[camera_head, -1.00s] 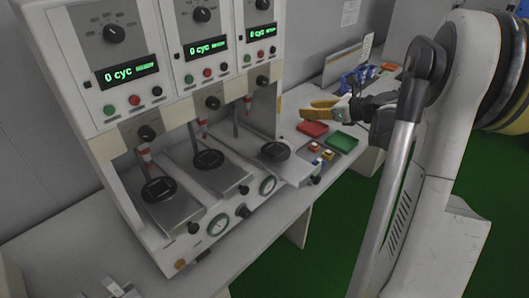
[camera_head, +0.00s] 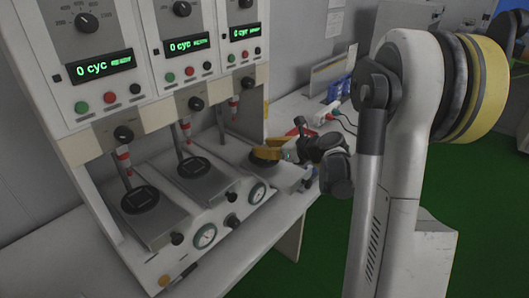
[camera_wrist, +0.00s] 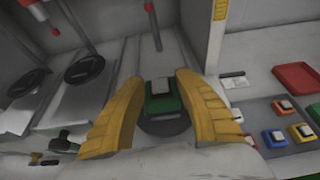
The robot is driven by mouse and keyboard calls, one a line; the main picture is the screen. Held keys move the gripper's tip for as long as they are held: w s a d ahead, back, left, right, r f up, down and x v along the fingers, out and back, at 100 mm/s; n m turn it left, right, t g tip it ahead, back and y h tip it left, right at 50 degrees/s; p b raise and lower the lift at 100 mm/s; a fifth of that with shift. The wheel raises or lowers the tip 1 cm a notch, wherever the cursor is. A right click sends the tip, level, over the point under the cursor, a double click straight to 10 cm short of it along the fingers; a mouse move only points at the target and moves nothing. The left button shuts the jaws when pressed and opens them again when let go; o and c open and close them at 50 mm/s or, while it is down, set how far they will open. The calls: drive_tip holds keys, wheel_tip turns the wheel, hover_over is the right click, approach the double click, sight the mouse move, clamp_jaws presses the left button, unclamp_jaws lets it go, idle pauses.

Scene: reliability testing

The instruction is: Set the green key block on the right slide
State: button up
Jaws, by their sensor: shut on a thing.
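The green key block (camera_wrist: 163,104), with a pale top piece, shows between the yellow fingers of my gripper (camera_wrist: 160,82) in the wrist view. My gripper is shut on it. The right slide's dark round pad (camera_wrist: 165,127) shows behind and below the block; whether they touch cannot be told. In the head view my gripper (camera_head: 258,153) is at the right slide (camera_head: 254,171), its fingers covering part of the pad. The block cannot be made out there.
The middle slide (camera_head: 216,186) and left slide (camera_head: 150,223) lie to the left. A red-tipped plunger (camera_wrist: 150,10) hangs beyond the block. Several coloured key blocks (camera_wrist: 280,107) and a red tray (camera_wrist: 298,76) lie to the right in the wrist view.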

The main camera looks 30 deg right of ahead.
drive_tip(key=shift+f, duration=0.25)
drive_tip(key=o, duration=1.1)
drive_tip(key=shift+o, duration=0.2)
drive_tip(key=shift+r, duration=0.1)
